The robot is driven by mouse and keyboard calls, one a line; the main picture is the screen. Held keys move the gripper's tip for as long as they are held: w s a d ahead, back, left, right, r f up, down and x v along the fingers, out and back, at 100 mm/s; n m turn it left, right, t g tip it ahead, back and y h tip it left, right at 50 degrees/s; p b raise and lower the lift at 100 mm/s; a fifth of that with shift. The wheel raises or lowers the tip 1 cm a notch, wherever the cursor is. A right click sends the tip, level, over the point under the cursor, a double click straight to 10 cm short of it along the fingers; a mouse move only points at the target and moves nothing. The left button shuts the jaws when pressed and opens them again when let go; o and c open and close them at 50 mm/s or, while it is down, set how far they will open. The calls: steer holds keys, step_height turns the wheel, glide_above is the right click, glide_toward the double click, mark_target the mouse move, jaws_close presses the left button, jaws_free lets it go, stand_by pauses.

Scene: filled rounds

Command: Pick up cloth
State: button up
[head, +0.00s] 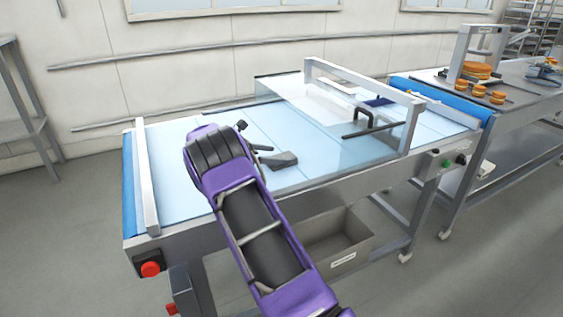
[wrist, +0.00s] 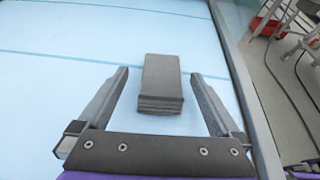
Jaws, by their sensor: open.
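The cloth (wrist: 161,84) is a dark grey, folded, layered block lying flat on the pale blue belt. In the head view the cloth (head: 284,161) lies just right of my gripper, near the belt's front side. My gripper (wrist: 160,74) is open, with one finger at each side of the cloth in the wrist view and gaps on both sides. I cannot tell how far the fingertips are above the belt. In the head view my purple arm hides part of the belt, and my gripper (head: 263,151) shows only partly.
The conveyor belt (head: 190,128) has a metal frame at its left end and a clear cover (head: 315,95) with a black handle (head: 365,116) to the right. A red button (head: 150,269) sits at the front left corner. A grey bin (head: 345,240) is below.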

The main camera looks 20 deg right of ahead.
mark_target(285, 156)
steer(key=x, duration=0.5)
steer(key=shift+s+d+f, duration=0.1)
steer(key=shift+s+f, duration=0.05)
steer(key=c, duration=1.3)
